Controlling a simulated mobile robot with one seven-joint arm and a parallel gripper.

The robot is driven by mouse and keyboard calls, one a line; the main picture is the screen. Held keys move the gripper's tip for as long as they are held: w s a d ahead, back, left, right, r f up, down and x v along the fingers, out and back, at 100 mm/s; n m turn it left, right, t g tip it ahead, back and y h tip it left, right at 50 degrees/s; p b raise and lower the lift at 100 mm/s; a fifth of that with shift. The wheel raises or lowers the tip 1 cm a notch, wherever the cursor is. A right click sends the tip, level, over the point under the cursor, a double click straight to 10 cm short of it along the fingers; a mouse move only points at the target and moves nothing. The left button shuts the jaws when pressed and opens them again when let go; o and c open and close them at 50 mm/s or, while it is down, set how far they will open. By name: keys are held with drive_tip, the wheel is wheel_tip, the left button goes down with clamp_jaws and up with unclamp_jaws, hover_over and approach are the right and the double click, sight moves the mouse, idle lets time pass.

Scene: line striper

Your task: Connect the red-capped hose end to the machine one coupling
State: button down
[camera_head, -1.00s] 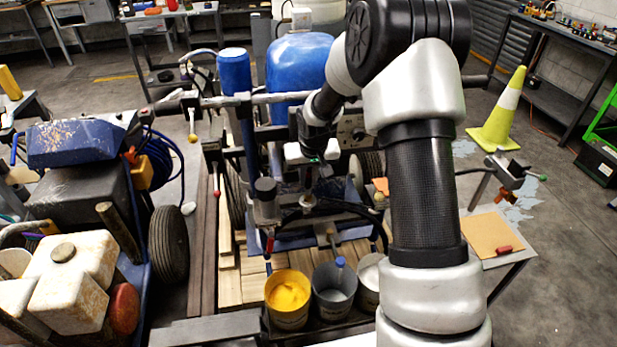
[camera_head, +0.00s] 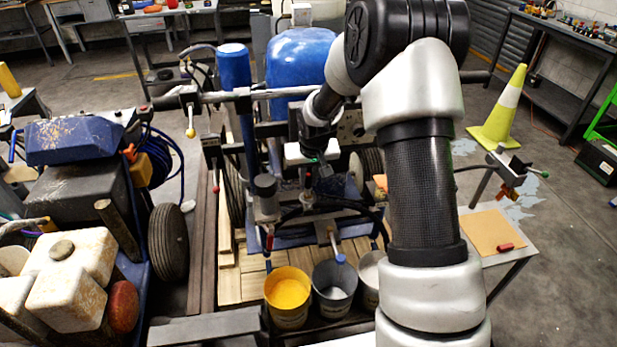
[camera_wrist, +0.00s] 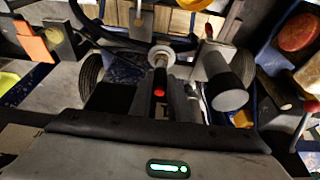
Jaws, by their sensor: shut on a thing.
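My gripper (camera_head: 318,178) is over the middle of the blue striping machine (camera_head: 303,57), pointing down, shut, with its fingertips partly hidden. A small red cap (camera_wrist: 159,93) shows just ahead of my gripper's body in the wrist view, in line with a metal stem and a pale round disc (camera_wrist: 161,53). The red cap looks to be at the jaws, apparently on the hose end, but the exact grip is hidden. Black hose (camera_head: 350,206) curves around below my gripper. I cannot tell which fitting is the machine one coupling, or whether cap and stem touch.
A yellow paint bucket (camera_head: 288,296) and a grey bucket (camera_head: 334,288) stand in front. A blue-tipped part (camera_head: 340,259) hangs by the grey bucket. A second machine with a white jug (camera_head: 75,255) crowds the left. A small table (camera_head: 490,234) stands right.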

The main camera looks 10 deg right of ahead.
drive_tip(key=shift+f+b, duration=0.7)
drive_tip(key=shift+f, duration=0.1)
drive_tip(key=c, duration=1.3)
unclamp_jaws()
drive_tip(key=shift+o, duration=0.2)
drive_tip(key=p+v, duration=0.3)
drive_tip(key=v, duration=0.4)
drive_tip(key=shift+p, duration=0.3)
